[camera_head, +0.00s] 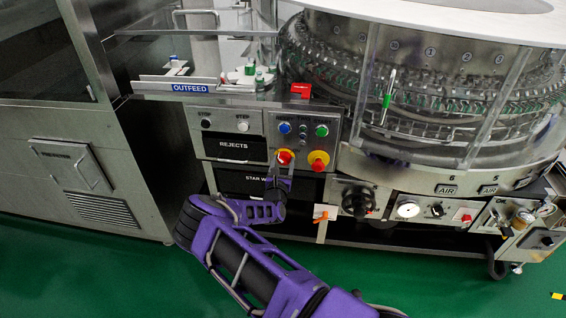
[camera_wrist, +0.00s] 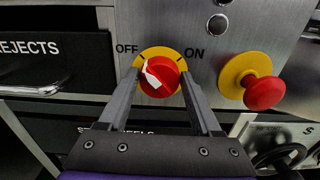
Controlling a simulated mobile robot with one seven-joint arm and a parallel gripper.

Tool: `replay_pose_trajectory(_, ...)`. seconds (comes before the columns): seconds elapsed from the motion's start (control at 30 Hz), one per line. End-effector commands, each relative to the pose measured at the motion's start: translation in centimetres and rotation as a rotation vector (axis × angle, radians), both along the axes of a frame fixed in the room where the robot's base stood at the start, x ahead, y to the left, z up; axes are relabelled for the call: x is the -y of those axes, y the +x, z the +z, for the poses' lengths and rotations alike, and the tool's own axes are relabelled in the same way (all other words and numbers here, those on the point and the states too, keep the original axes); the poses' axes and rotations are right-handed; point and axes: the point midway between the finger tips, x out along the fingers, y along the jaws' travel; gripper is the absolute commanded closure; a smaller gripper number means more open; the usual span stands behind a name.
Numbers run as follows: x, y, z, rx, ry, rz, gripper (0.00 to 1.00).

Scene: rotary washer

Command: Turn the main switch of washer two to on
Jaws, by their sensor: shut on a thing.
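The main switch (camera_wrist: 166,68) is a red round knob on a yellow plate, with OFF printed at its upper left and ON at its upper right. Its white pointer (camera_wrist: 151,76) tilts to the upper left, toward OFF. In the head view the switch (camera_head: 285,156) sits on the grey control panel. My gripper (camera_wrist: 160,77) reaches up from below, its two dark fingers on either side of the red knob, shut on it. In the head view my gripper (camera_head: 277,180) is just below the switch, its fingertips hard to make out.
A red mushroom button (camera_wrist: 265,92) on a yellow plate stands close to the right of the switch; it also shows in the head view (camera_head: 318,163). The REJECTS drawer (camera_wrist: 50,62) with its handle is at the left. Small coloured buttons (camera_head: 303,129) sit above.

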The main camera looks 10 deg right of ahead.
Motion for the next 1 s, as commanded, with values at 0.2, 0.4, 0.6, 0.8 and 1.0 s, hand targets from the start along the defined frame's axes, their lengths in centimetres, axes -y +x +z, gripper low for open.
replay_pose_trajectory(0.2,0.13,-0.02,0.37,0.032,0.102,-0.001,0.90)
replay_pose_trajectory(0.4,0.20,-0.07,0.39,0.084,0.261,-0.001,0.90)
replay_pose_trajectory(0.6,0.30,-0.12,0.18,0.142,0.442,-0.002,0.90)
replay_pose_trajectory(0.8,0.38,-0.12,0.09,0.202,0.623,-0.002,0.90)
replay_pose_trajectory(1.0,0.41,-0.15,-0.06,0.260,0.804,0.000,0.90)
